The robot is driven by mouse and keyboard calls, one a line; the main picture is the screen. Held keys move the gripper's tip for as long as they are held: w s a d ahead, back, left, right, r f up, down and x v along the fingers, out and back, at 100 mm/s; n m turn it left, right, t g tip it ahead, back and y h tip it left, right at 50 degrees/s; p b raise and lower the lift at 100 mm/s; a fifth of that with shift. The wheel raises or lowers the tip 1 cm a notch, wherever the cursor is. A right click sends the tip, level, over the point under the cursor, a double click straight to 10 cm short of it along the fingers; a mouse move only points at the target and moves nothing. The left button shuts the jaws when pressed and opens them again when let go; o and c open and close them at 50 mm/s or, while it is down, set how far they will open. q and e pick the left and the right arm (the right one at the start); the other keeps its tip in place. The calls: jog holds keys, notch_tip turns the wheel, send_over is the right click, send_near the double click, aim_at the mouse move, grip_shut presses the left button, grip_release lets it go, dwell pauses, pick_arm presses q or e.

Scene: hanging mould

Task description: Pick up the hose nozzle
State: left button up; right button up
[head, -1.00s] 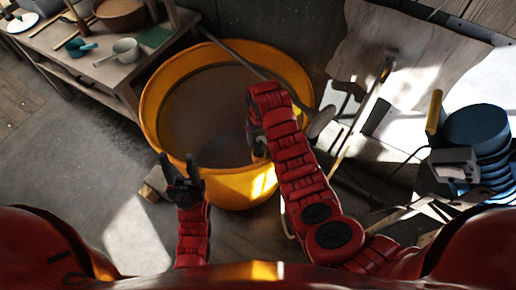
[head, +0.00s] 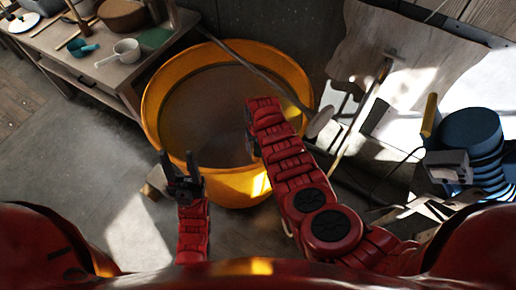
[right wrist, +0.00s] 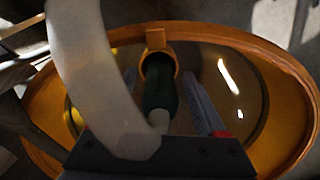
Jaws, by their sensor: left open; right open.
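The hose nozzle (right wrist: 158,97) shows in the right wrist view as a dark green body with an orange ring at its far end. A pale hose (right wrist: 92,70) curves in front of the camera on the left and meets it near the gripper's base. My right gripper (right wrist: 163,78) is open, with one finger on each side of the nozzle; I cannot tell whether either touches it. In the head view my right arm hides the nozzle and most of that gripper. My left gripper (head: 182,170) is open and empty in front of the tub.
A large yellow-orange tub (head: 220,185) stands below my right arm. A wooden bench (head: 110,75) with a white saucepan (head: 126,50) is at the upper left. Blue stacked discs (head: 470,135) and a pale board (head: 400,50) are on the right. Bare floor lies at the left.

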grip_shut()
dwell(0.5)
